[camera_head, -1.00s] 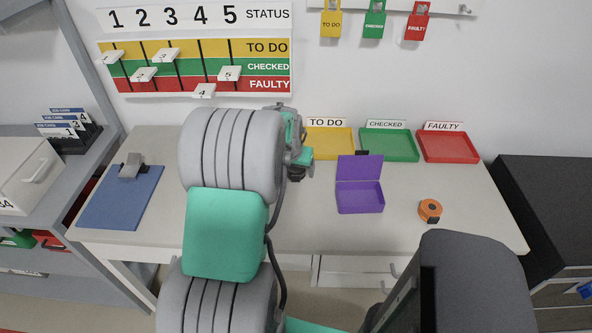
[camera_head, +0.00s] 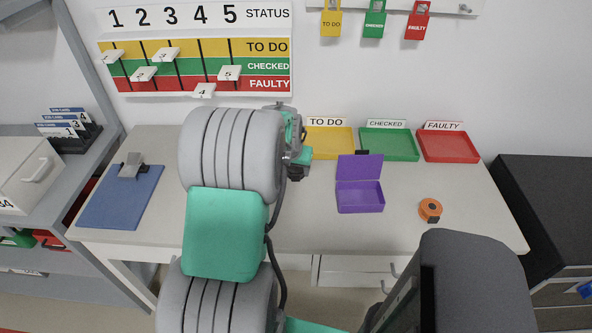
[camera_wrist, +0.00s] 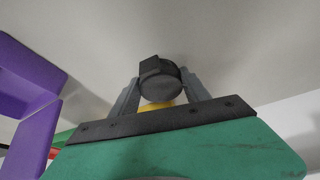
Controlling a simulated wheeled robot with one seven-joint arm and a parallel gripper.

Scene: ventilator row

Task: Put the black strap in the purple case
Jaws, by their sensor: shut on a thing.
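My gripper (camera_wrist: 159,93) is shut on the black strap (camera_wrist: 160,78), a dark rolled piece between the two grey fingers in the wrist view. In the head view my gripper (camera_head: 297,170) shows only in part beside my arm, left of the purple case. The purple case (camera_head: 361,201) stands on the table with its lid (camera_head: 360,167) raised at the back, and its inside looks empty. Part of the case also shows at the left edge of the wrist view (camera_wrist: 33,140). The strap is apart from the case.
Yellow (camera_head: 331,142), green (camera_head: 389,145) and red (camera_head: 448,146) trays stand along the back of the table. An orange tape roll (camera_head: 430,210) lies right of the case. A blue clipboard (camera_head: 120,198) lies at the left. The table between case and tape is clear.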

